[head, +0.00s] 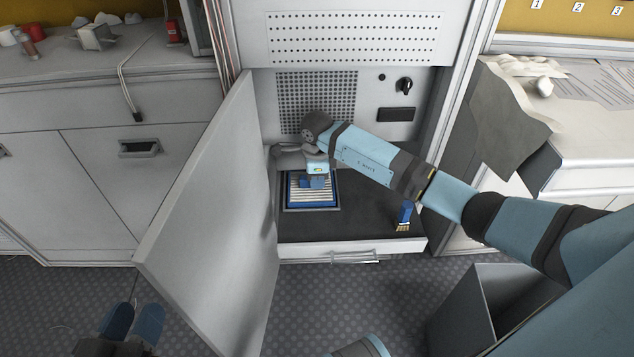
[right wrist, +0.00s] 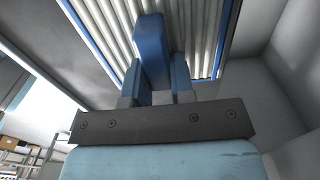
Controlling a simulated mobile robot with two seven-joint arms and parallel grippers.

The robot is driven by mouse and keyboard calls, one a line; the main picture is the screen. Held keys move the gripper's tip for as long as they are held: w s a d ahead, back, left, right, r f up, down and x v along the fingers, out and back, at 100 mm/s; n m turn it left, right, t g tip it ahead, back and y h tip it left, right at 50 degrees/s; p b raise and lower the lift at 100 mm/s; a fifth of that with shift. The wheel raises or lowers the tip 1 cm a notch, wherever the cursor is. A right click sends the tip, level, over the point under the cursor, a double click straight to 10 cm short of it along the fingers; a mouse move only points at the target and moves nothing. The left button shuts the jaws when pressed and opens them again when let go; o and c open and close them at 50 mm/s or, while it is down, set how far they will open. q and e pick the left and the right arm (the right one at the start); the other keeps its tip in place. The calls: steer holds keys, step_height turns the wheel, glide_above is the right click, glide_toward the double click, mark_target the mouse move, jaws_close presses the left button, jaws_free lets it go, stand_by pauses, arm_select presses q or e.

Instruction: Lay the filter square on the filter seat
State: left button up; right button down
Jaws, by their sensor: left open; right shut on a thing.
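The filter square (head: 297,196) has a blue frame and pale pleats, with a blue grip block in its middle. It is in the open cabinet, over the filter seat (head: 312,209), whose grey rim shows around the near and side edges. I cannot tell whether it touches the seat or is just above it. My right gripper (head: 317,181) is shut on the filter's grip block; the pleats and blue frame also show in the right wrist view (right wrist: 83,28). My left gripper (head: 133,321) is open and empty above the floor at the lower left.
The cabinet door (head: 215,215) stands open on the left. A grey bin (head: 500,290) is on the floor at the lower right. Counters flank the cabinet.

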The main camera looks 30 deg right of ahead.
steer(key=shift+f, duration=0.1)
steer(key=c, duration=1.4)
jaws_free()
steer(key=shift+f, duration=0.1)
steer(key=o, duration=0.4)
arm_select(q)
steer(key=shift+n+t, duration=0.3)
steer(key=shift+t, duration=0.6)
steer(key=shift+a+r+p, duration=0.1)
steer(key=shift+r+p, duration=1.45)
steer(key=shift+r, duration=0.5)
arm_select(e)
steer(key=shift+r, duration=3.9)
